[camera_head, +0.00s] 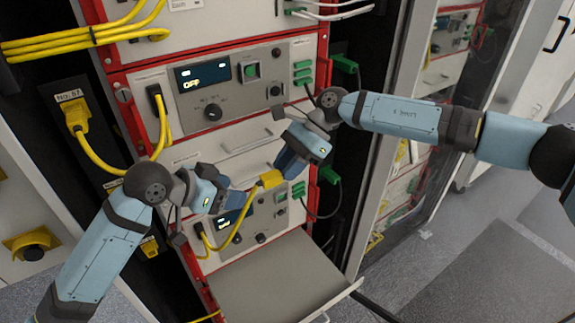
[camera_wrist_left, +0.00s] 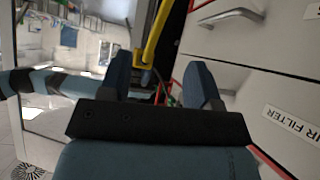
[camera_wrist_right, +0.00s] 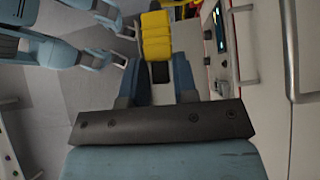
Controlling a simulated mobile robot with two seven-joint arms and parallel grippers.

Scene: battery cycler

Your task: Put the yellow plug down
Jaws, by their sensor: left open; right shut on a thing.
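The yellow plug (camera_head: 271,179) is held in the air in front of the rack, with its yellow cable (camera_head: 236,237) hanging down towards the lower cycler unit (camera_head: 262,222). My right gripper (camera_head: 285,163) is shut on the plug; the right wrist view shows the yellow body (camera_wrist_right: 156,38) beyond the fingers and a dark part between them. My left gripper (camera_head: 226,194) is open, a little left of the plug, and apart from it. In the left wrist view a yellow cable (camera_wrist_left: 153,45) passes beyond its open fingers.
A grey pulled-out shelf (camera_head: 285,283) below is bare. Another yellow plug (camera_head: 74,116) sits at a labelled socket on the left, its cable running to the rack. An upper cycler unit (camera_head: 225,85) reads OFF. Green connectors (camera_head: 345,64) and an open glass door (camera_head: 395,180) are at right.

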